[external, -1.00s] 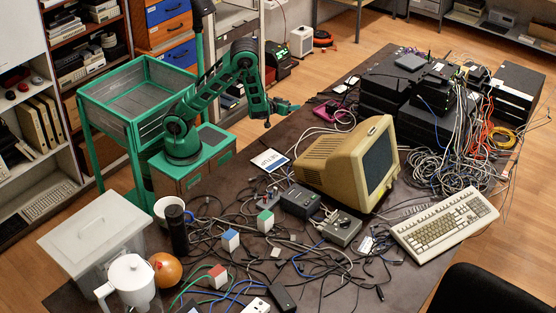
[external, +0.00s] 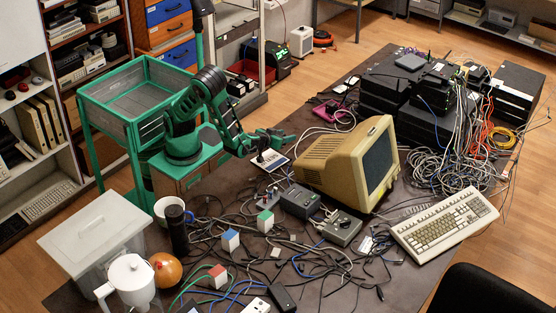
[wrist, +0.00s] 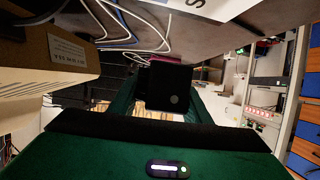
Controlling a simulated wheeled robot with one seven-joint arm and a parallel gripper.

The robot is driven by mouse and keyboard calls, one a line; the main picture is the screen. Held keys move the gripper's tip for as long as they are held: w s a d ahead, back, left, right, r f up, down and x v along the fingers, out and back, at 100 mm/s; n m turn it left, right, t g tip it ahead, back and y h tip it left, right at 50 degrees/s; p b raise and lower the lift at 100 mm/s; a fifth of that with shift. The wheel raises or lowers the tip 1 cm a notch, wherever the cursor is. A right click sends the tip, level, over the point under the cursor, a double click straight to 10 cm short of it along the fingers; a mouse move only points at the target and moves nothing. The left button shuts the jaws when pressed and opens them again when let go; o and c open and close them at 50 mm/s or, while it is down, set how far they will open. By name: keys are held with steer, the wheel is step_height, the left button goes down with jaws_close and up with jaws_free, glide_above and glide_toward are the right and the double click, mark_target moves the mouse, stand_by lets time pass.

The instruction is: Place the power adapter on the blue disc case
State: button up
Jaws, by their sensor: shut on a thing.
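In the wrist view my gripper (wrist: 168,100) is shut on a black block, which I take to be the power adapter (wrist: 172,86). A small pale round mark shows on its near face. In the external view my gripper (external: 272,140) is over the blue disc case (external: 277,162), a flat pale case with dark blue lettering lying on the dark table. The adapter and fingers hide part of the case there. A lettered corner of the case (wrist: 222,6) shows at the top of the wrist view. Whether the adapter touches it I cannot tell.
The beige monitor (external: 345,158) stands close to the right of the case. Grey boxes (external: 300,199) and tangled cables (external: 265,235) lie in front. A pink device (external: 334,113) lies behind. My gripper's surroundings at the table's left edge are fairly clear.

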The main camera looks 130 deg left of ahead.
mark_target(281, 158)
steer(key=d, duration=0.3)
steer(key=shift+w+d+r, duration=0.15)
steer(key=shift+w+r, duration=0.2)
steer(key=shift+r, duration=0.05)
steer(key=shift+d+f, duration=0.15)
steer(key=shift+f, duration=3.8)
steer(key=shift+f, duration=0.15)
steer(key=o, duration=1.1)
steer(key=shift+o, duration=0.2)
